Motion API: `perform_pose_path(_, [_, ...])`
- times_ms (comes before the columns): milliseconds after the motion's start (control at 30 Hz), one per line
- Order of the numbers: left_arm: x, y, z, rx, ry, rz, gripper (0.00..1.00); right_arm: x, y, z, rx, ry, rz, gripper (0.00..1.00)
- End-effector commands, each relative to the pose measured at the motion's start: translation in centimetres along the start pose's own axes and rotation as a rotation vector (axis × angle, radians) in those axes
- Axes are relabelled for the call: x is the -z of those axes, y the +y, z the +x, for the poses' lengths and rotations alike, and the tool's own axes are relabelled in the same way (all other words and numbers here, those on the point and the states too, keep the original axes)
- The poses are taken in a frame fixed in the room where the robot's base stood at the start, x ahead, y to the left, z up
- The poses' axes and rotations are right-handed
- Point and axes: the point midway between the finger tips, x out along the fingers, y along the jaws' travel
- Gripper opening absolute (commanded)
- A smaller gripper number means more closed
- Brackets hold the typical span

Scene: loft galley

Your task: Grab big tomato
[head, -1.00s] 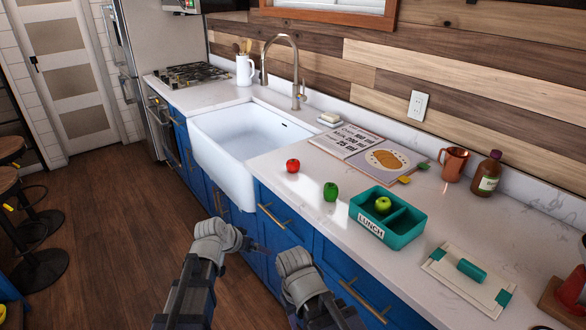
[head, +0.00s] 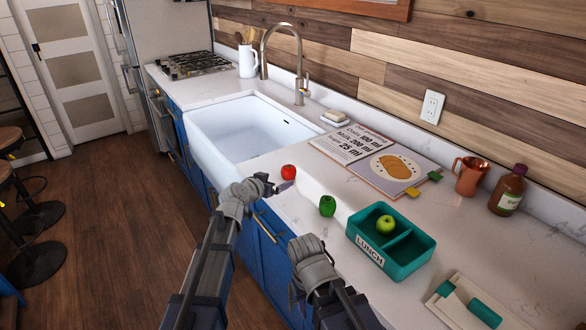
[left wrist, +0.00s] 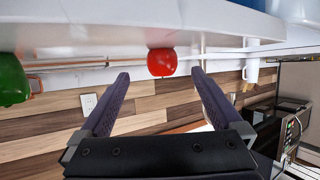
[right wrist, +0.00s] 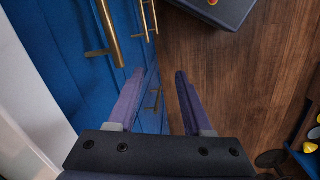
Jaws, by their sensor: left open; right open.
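The red tomato (head: 289,171) rests on the white countertop, right of the sink and near the counter's front edge. My left gripper (head: 272,183) is open and empty, just in front of the tomato. In the left wrist view, which is upside down, the tomato (left wrist: 161,62) lies between the directions of the two spread fingers, beyond their tips and not touched. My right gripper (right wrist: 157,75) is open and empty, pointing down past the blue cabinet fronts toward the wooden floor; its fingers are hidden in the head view.
A green pepper (head: 327,206) stands right of the tomato. A teal lunch box (head: 403,268) holds a green apple (head: 386,224). Behind are a recipe book (head: 350,146), a copper mug (head: 468,177) and a brown bottle (head: 507,192). The sink (head: 222,128) opens to the left.

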Motion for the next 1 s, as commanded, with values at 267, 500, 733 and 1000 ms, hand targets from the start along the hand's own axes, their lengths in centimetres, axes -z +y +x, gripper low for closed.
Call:
perform_pose_path(267, [-0.1, -0.1, 1.0, -0.001, 0.001, 0.001, 1.00, 0.0, -0.1, 0.5, 0.000, 0.000, 0.000, 0.50])
perform_pose_path(500, [0.0, -0.1, 2.7, 0.000, 0.001, -0.001, 1.00, 0.1, -0.1, 1.0, 0.000, 0.000, 0.000, 0.50])
perform_pose_path(733, [0.2, -0.3, 4.1, 0.000, 0.000, 0.000, 1.00, 0.1, -0.1, 1.4, 0.000, 0.000, 0.000, 0.50])
perform_pose_path(1000, [0.4, -0.4, 7.8, -0.001, 0.001, 0.000, 1.00, 0.1, -0.3, 2.7, 0.000, 0.000, 0.000, 0.50])
